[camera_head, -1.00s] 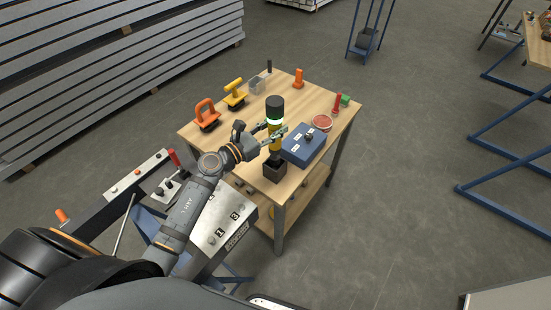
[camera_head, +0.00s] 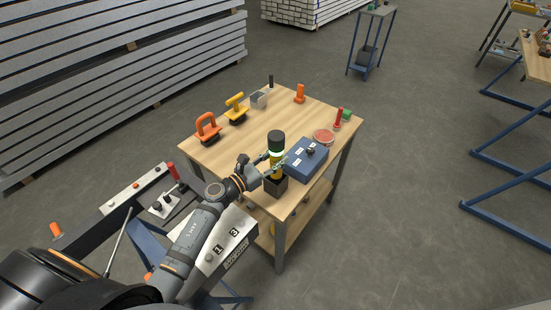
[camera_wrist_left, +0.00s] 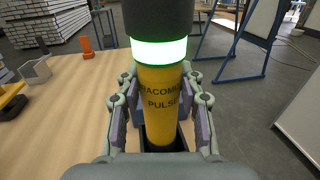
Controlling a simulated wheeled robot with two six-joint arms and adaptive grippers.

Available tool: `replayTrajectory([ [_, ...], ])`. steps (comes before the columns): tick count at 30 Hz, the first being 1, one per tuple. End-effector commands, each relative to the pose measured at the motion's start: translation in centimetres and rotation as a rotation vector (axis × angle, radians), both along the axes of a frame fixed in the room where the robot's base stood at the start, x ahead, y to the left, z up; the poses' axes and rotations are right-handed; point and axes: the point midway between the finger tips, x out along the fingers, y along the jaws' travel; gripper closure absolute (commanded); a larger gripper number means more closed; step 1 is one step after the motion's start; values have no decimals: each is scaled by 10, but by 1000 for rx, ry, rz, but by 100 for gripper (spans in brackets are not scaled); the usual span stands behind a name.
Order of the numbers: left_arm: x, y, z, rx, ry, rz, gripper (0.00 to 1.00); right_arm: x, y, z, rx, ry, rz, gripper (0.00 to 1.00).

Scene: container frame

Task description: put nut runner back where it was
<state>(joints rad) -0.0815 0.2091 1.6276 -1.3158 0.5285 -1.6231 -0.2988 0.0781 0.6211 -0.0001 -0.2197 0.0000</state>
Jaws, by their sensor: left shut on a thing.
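The nut runner (camera_head: 276,145) is a yellow cylinder with a black top and a glowing green ring. It stands upright on the near part of the wooden table. My left gripper (camera_head: 274,166) is shut around its yellow body. In the left wrist view the nut runner (camera_wrist_left: 163,95) sits between both fingers, with lettering facing the camera. Its lower end is down inside the dark square open-topped holder (camera_head: 276,189). Whether it touches the holder's floor is hidden. My right gripper is not in view.
A blue box (camera_head: 306,158) stands close to the right of the holder on the wooden table (camera_head: 225,160). The table's middle is clear.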

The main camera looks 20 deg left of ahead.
Motion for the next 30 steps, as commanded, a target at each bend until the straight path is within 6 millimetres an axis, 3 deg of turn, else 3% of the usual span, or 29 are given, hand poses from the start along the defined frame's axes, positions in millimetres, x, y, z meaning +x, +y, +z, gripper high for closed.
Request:
replayTrajectory([
  [1, 0, 0, -1, 0, 0, 0, 59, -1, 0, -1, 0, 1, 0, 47],
  [5, 0, 0, -1, 1, 1, 0, 41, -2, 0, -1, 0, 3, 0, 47],
  [16, -3, 2, -1, 2, 1, 0, 40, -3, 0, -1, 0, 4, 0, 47],
  [20, -23, 14, -4, 6, 2, -1, 40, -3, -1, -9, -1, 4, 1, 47],
  [24, -57, 32, -10, 10, 5, -8, 40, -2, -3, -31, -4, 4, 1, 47],
  [29, -81, 46, -11, 8, 6, -9, 40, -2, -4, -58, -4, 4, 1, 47],
  [30, -84, 48, 1, 4, 6, -8, 40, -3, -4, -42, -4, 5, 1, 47],
])
